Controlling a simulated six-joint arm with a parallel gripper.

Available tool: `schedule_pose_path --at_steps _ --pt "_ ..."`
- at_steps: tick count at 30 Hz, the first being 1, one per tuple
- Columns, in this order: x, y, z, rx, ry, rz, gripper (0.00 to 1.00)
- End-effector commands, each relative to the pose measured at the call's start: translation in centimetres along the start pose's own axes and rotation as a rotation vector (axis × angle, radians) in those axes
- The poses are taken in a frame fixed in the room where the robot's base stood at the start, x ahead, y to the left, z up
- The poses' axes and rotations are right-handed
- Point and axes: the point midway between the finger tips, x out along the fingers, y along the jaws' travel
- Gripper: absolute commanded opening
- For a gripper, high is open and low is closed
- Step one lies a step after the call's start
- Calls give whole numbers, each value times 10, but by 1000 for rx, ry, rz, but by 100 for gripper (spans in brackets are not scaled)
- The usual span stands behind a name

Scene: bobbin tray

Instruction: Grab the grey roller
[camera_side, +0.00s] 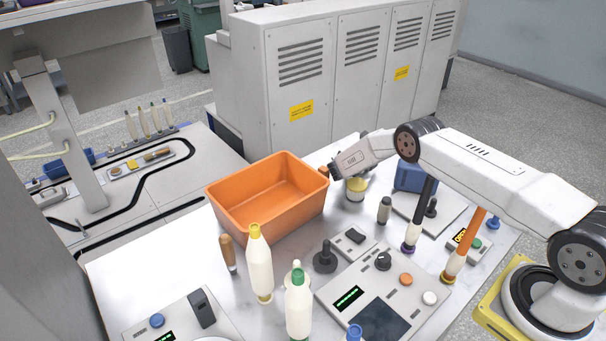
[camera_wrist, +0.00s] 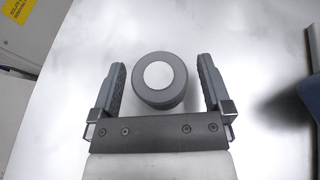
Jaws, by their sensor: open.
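The grey roller (camera_wrist: 160,81) is a short grey cylinder with a round white disc on its end that faces the camera in the wrist view. My gripper (camera_wrist: 160,74) is open, with one dark ridged finger to the left of the roller and one to the right. A narrow gap shows on each side, so the fingers look apart from it. In the side view my gripper (camera_side: 334,170) is low near the right end of the orange bin.
An orange bin (camera_side: 240,213) stands left of my gripper. Bottles and control panels fill the front. Grey cabinets (camera_side: 300,85) stand behind.

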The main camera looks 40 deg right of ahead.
Motion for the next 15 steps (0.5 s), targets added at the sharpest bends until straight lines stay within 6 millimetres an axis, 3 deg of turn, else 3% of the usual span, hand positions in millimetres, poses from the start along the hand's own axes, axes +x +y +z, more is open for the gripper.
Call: schedule_pose_path --at_steps 13,15 --pt "0 0 0 0 0 0 100" --pt "0 0 0 0 0 0 78"
